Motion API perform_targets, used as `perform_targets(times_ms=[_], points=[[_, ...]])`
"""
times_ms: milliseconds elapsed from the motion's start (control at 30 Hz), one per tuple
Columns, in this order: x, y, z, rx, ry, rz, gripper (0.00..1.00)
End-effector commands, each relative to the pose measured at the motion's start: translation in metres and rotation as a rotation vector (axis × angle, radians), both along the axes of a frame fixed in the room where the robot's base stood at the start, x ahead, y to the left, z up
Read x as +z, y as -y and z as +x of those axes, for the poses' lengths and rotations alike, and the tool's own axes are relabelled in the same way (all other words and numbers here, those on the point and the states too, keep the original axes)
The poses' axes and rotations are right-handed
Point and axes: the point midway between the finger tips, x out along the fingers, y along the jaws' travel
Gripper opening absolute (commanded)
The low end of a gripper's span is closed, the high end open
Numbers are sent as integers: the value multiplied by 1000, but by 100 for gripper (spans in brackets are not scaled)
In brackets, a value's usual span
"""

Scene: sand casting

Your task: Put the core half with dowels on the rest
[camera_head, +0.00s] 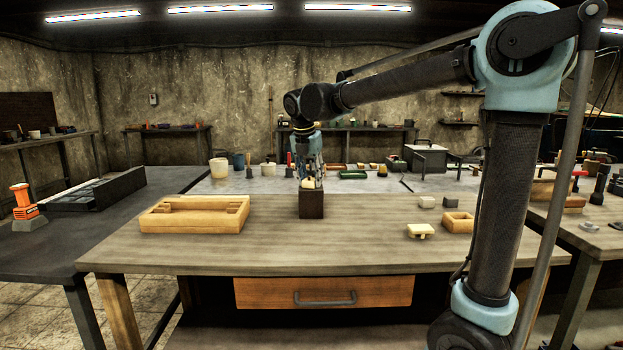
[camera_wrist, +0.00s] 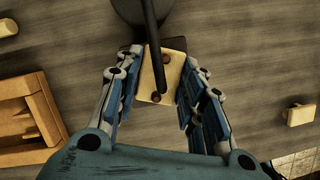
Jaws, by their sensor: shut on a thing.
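My gripper (camera_head: 309,180) is above the middle of the wooden bench, pointing down. It is shut on a cream core half (camera_wrist: 172,82), which shows two brown dowels on its upper face in the wrist view. The core half also shows as a small pale piece (camera_head: 308,184) between the fingers in the head view. The rest, a dark block (camera_head: 311,205), stands upright on the bench directly below. The core half is at the top of the rest; I cannot tell whether they touch. A dark rod hides part of the core half in the wrist view.
A large wooden box with recesses (camera_head: 193,214) lies to the left; its edge shows in the wrist view (camera_wrist: 42,108). The bench front is clear.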

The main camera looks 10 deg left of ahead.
Motion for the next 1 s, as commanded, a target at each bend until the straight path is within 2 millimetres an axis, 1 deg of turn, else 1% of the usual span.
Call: perform_targets(times_ms=[33,67,100,133,467,567,667,767,1000], points=[[-1,0,0,0,0,0,11],[-1,0,0,0,0,0,41],[-1,0,0,0,0,0,50],[-1,0,0,0,0,0,56],[-1,0,0,0,0,0,56],[3,0,-1,0,0,0,56],[13,-1,-4,1,0,0,56],[28,-1,-9,1,0,0,56],[72,-4,-22,1,0,0,56]])
